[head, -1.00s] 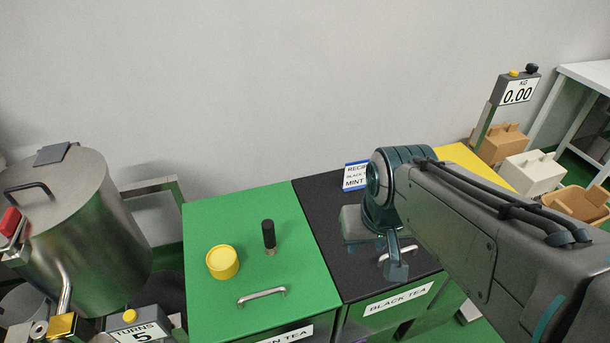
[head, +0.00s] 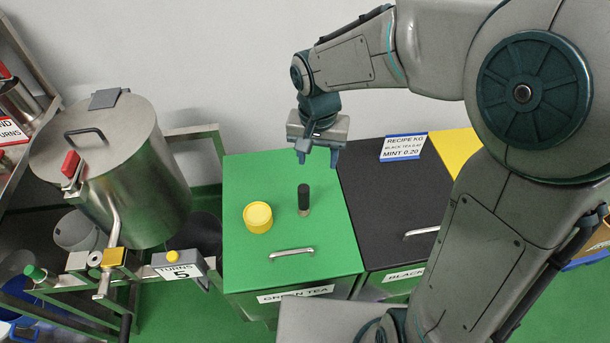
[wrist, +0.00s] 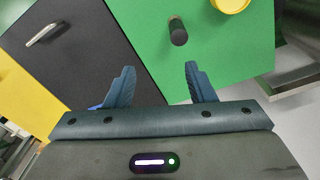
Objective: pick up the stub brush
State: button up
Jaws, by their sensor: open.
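In the wrist view the brush (wrist: 178,32) shows ahead of the fingertips, nearer the right finger. My gripper (head: 318,157) is open and empty, above and behind the brush, pointing down. It is apart from the brush. In the wrist view both fingers of my gripper (wrist: 160,72) are spread with nothing between them.
A yellow round tub (head: 258,217) stands just left of the brush. The bin's front handle (head: 292,252) is nearer me. The black tea bin (head: 395,195) adjoins on the right, with a recipe card (head: 403,147). A steel drum (head: 120,170) stands at left.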

aim_at(303, 188)
jog(key=a+f, duration=0.1)
jog(key=f, duration=0.2)
jog(key=a+f, duration=0.1)
jog(key=f, duration=0.2)
jog(key=a+f, duration=0.1)
jog(key=f, duration=0.2)
jog(key=shift+w+a+p, duration=0.15)
jog(key=shift+w+p, duration=0.1)
jog(key=shift+p, duration=0.1)
jog(key=shift+s+f+p, duration=0.15)
jog(key=shift+f+p, duration=0.25)
jog(key=shift+f, duration=2.25)
jog(key=c, duration=1.1)
